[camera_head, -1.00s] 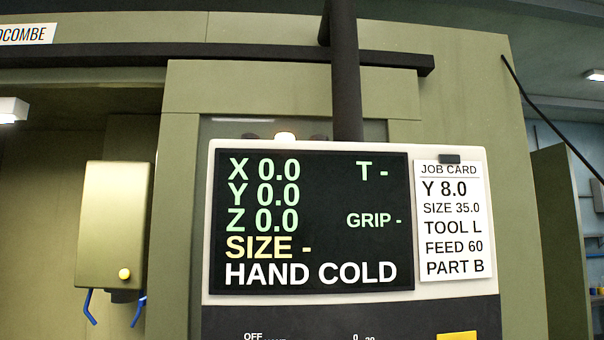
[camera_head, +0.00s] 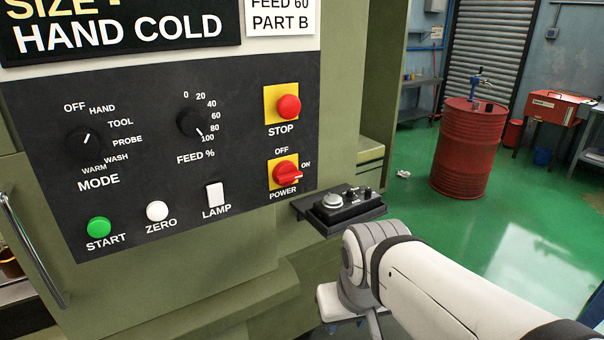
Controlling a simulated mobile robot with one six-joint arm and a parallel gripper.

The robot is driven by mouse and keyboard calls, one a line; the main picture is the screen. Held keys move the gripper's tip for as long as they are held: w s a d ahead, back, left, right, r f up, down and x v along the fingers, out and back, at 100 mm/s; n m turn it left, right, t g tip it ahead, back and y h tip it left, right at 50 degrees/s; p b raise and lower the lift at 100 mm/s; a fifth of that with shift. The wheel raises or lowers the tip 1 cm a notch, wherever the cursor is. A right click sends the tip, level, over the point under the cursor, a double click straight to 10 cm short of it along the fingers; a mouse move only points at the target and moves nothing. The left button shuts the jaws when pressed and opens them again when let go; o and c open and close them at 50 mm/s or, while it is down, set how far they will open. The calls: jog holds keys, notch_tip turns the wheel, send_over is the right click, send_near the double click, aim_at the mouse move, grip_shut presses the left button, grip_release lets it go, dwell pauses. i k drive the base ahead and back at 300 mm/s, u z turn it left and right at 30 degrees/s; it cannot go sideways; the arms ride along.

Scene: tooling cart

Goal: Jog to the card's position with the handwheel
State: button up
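The handwheel (camera_head: 333,201) is a silver round knob on a small black box, which sits on a dark shelf at the right of the machine. Smaller knobs stand beside it on the box. The display (camera_head: 120,32) is cut off at the top; its lowest line reads HAND COLD. The job card (camera_head: 281,17) shows only FEED 60 and PART B. The mode dial (camera_head: 85,141) has its white mark towards HAND. My arm reaches in from the lower right, in front of and below the handwheel shelf. My gripper's fingers are not visible.
The panel has a feed dial (camera_head: 193,124) marked near 100, a red stop button (camera_head: 288,107), a power switch (camera_head: 287,174) turned to ON, and start (camera_head: 99,228), zero (camera_head: 157,211) and lamp (camera_head: 215,195) controls. A red drum (camera_head: 465,148) stands on open green floor.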

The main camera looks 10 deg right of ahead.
aim_at(330, 201)
jog(key=k, duration=1.2)
jog(key=z, duration=0.75)
jog(key=i, duration=2.3)
jog(key=u, duration=0.85)
